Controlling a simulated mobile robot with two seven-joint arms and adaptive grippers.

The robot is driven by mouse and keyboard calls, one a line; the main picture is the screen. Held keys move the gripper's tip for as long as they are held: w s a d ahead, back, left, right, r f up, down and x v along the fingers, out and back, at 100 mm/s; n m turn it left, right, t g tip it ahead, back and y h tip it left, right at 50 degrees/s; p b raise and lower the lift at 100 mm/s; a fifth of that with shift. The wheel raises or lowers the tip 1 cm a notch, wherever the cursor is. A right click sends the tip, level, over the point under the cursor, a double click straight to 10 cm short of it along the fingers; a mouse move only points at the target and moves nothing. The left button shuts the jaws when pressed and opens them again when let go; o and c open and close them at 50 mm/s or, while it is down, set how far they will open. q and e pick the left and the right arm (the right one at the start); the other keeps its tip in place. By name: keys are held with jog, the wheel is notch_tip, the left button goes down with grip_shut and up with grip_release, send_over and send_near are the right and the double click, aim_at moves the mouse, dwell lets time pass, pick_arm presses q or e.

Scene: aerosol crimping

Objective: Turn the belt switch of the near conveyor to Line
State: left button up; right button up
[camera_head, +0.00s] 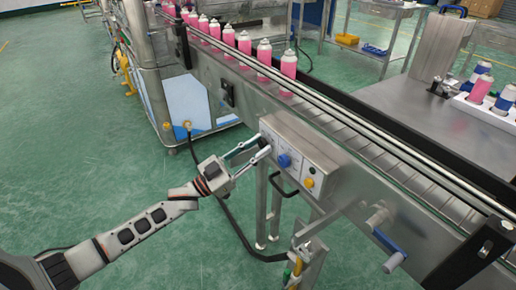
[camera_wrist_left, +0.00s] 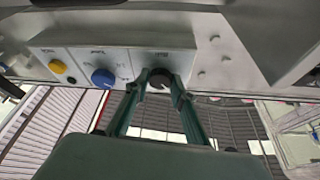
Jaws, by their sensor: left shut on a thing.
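The near conveyor (camera_head: 350,165) carries a metal control box (camera_head: 300,150) on its side. The box has a black switch knob, a blue knob (camera_head: 284,160) and a yellow button (camera_head: 308,182). My left gripper (camera_head: 262,145) reaches the left end of the box with its fingers closed around the black knob, which it partly hides. In the left wrist view the black knob (camera_wrist_left: 159,80) sits between the fingertips, beside the blue knob (camera_wrist_left: 103,78) and the yellow button (camera_wrist_left: 57,66). The labels are too small to read. My right gripper is not in view.
Pink cans (camera_head: 264,52) stand in a row on the belt. A blue-handled crank (camera_head: 388,244) sticks out at the right, below the box. A black handle (camera_head: 284,188) and a hanging cable (camera_head: 236,226) are below the box. Green floor is free to the left.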

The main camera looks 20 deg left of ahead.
pick_arm(q)
jog(key=m+g+h, duration=0.1)
jog(key=m, duration=0.1)
jog(key=shift+f+m, duration=0.15)
jog(key=shift+m, duration=0.15)
jog(key=m, duration=0.1)
jog(key=m+g+b, duration=0.1)
jog(key=m, duration=0.1)
jog(key=shift+w+a+m+g+h, duration=0.1)
jog(key=shift+m+g+h, duration=0.2)
jog(key=shift+r+m+g+h, duration=0.15)
jog(key=shift+m+g, duration=0.45)
jog(key=shift+m, duration=0.55)
jog(key=shift+r+m+g+h, duration=0.15)
jog(key=shift+m+g, duration=0.45)
jog(key=shift+m, duration=0.55)
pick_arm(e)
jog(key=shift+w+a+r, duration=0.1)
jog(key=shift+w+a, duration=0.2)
pick_arm(q)
jog(key=shift+f, duration=0.1)
jog(key=o, duration=1.1)
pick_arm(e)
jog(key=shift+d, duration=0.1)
